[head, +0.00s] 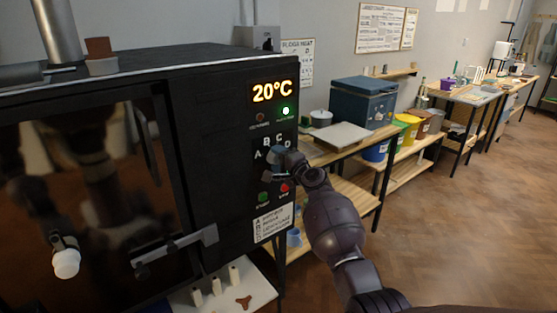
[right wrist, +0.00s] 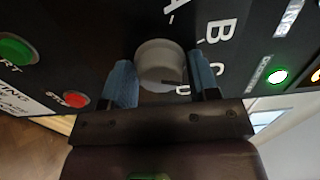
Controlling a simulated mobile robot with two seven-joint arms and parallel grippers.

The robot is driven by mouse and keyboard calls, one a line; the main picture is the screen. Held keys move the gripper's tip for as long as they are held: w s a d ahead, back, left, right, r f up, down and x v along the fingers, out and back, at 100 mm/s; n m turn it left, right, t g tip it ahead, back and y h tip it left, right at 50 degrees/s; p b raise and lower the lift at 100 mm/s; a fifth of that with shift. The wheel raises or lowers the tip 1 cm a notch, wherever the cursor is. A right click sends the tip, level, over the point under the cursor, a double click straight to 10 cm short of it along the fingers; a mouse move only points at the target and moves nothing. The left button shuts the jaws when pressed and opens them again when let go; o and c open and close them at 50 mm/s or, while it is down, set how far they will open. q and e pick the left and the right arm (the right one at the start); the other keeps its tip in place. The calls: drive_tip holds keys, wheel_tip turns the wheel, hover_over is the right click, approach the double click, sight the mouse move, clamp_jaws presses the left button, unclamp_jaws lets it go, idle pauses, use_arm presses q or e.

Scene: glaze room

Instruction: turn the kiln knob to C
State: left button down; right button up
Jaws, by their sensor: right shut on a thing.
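The black kiln (head: 205,110) fills the left of the head view, its display reading 20°C with a green light lit below. The grey round knob (right wrist: 160,62) is on its panel among the letters A, B, C and D. My right gripper (head: 283,165) reaches the knob and mostly hides it in the head view. In the right wrist view the blue fingers of the gripper (right wrist: 163,83) are either side of the knob, shut on it. A dark line shows on the knob's side towards D; I cannot tell exactly where it points. My left gripper is not in view.
Below the knob are a green button (head: 263,197) and a red stop button (head: 284,188). A door latch (head: 175,251) sticks out at the kiln's front. A wooden table (head: 350,146) with a blue box (head: 362,103) stands to the right. Open floor lies at right.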

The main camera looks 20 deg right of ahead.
drive_tip(key=o, duration=0.8)
drive_tip(key=shift+c, duration=0.2)
drive_tip(key=shift+p+v, duration=0.75)
drive_tip(key=shift+v, duration=4.7)
